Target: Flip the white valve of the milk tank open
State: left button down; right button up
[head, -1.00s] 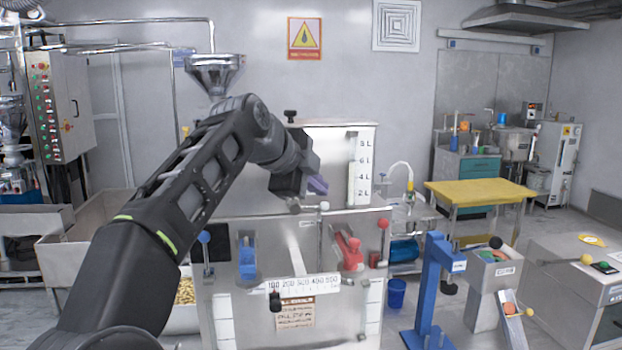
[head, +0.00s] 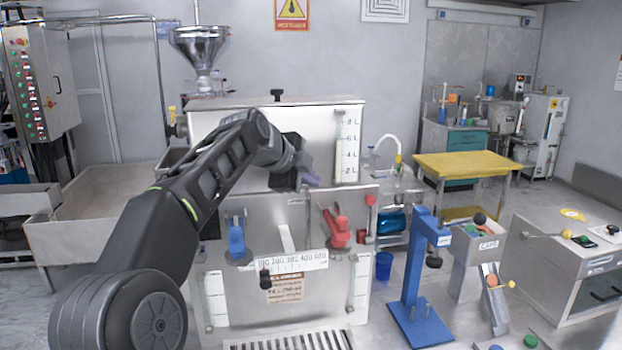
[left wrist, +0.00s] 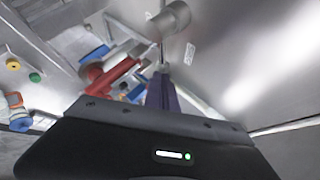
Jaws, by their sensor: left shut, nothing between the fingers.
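The steel milk tank (head: 270,120) stands in the middle of the head view, with a litre scale on its front. My left gripper (head: 311,180) is at the lower front of this tank. Its purple fingers are shut and empty; they also show in the left wrist view (left wrist: 162,92). A pale grey-white round part (left wrist: 170,18) is just beyond the fingertips in that view. I cannot tell whether it is the white valve or whether the fingers touch it. In the head view my gripper covers that spot. My right gripper is out of view.
Below the tank, a steel panel carries a blue valve (head: 237,240), a red valve (head: 338,228) and a white graduated strip (head: 300,261). A blue stand (head: 415,275) and a yellow table (head: 470,167) are to the right. Grey floor shows between them.

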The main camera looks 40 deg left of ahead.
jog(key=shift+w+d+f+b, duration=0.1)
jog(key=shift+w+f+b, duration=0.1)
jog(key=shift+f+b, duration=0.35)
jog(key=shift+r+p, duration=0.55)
jog(key=shift+p, duration=0.2)
